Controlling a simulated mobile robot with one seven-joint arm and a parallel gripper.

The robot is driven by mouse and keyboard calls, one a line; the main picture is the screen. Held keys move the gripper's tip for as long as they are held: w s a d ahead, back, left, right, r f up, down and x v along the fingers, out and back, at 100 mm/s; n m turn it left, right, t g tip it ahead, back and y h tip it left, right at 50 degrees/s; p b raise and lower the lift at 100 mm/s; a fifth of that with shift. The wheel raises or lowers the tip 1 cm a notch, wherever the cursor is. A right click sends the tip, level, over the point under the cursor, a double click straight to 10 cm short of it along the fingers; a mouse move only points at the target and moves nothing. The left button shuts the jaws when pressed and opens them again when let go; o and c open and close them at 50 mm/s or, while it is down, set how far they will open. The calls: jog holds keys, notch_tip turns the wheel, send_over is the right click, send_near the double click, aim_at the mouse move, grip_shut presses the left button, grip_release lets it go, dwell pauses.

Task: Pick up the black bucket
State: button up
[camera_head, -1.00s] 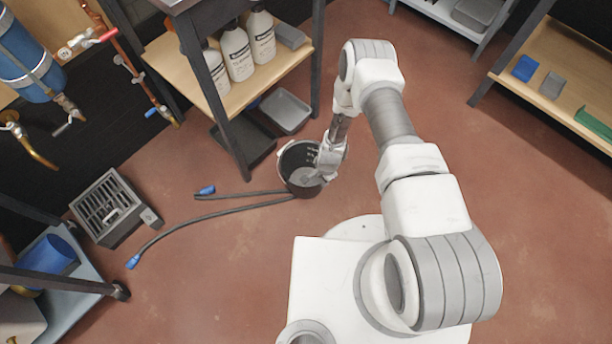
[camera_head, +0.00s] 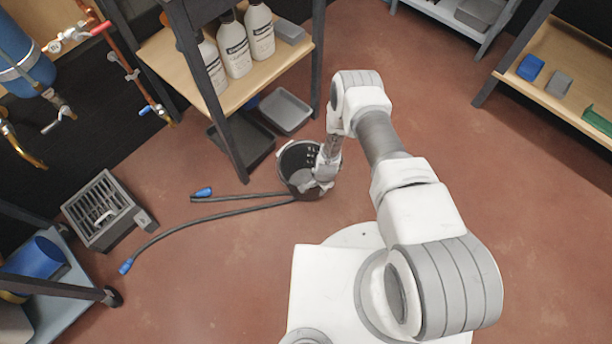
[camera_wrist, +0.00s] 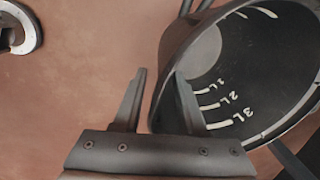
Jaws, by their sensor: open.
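The black bucket (camera_head: 290,158) stands on the reddish floor in the head view, just in front of the shelf unit. In the wrist view the bucket (camera_wrist: 240,70) fills the right side, with white litre marks on its inner wall. My gripper (camera_wrist: 160,75) is open at the bucket's rim. Its right finger overlaps the bucket's rim and its left finger is outside over the floor. I cannot tell whether either finger touches the wall. In the head view my gripper (camera_head: 322,184) is at the bucket's right front side, its fingers hard to make out.
Two dark hoses (camera_head: 220,211) with blue ends lie on the floor left of the bucket. A shelf unit (camera_head: 232,150) with white bottles and a grey tray (camera_head: 285,112) stands behind it. A grey slotted box (camera_head: 103,212) is at left. Floor to the right is clear.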

grip_shut()
dwell(1.3)
